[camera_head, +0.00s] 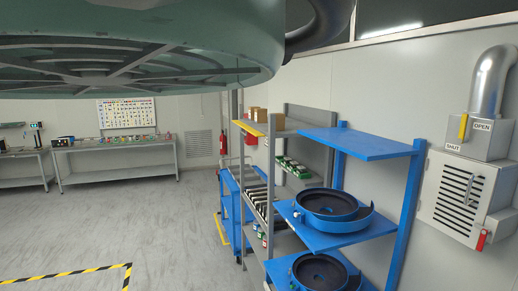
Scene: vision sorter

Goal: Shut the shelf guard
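A yellow strip (249,128) runs along the top edge of the grey shelf rack (268,185) in the middle. It may be the shelf guard, but I cannot tell for sure or see how it is hinged. It looks roughly level with the top shelf, next to brown boxes (262,115). My gripper is not in view.
A blue rack (365,145) with black-and-blue round bowls (333,209) stands in front at right. A wall box with a yellow lever (463,126) has OPEN and SHUT labels. A large teal round body (140,45) overhangs the top left. The grey floor (130,220) is mostly clear.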

